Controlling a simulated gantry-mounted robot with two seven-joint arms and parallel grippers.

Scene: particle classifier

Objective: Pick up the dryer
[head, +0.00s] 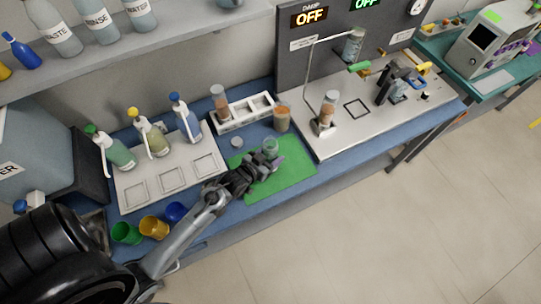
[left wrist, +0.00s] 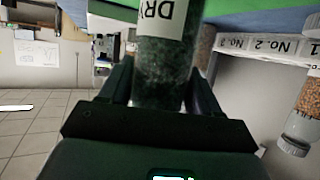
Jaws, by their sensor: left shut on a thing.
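The dryer is a clear jar (head: 270,147) with dark green contents, at the green mat (head: 292,178) in the head view. In the left wrist view the jar (left wrist: 163,65) fills the middle and carries a white label with "DRY" readable. My left gripper (head: 262,166) reaches in from the left and is shut on this jar, with one finger on each side of it. I cannot tell whether the jar's base touches the mat. My right gripper is not in view.
A jar with orange-brown contents (head: 282,116) stands just behind the mat. A white rack (head: 236,123) holds another jar (head: 220,101). A white tray (head: 142,199) with several spray bottles lies left. Coloured cups (head: 154,227) stand near the front edge. A grey machine base (head: 385,121) is right.

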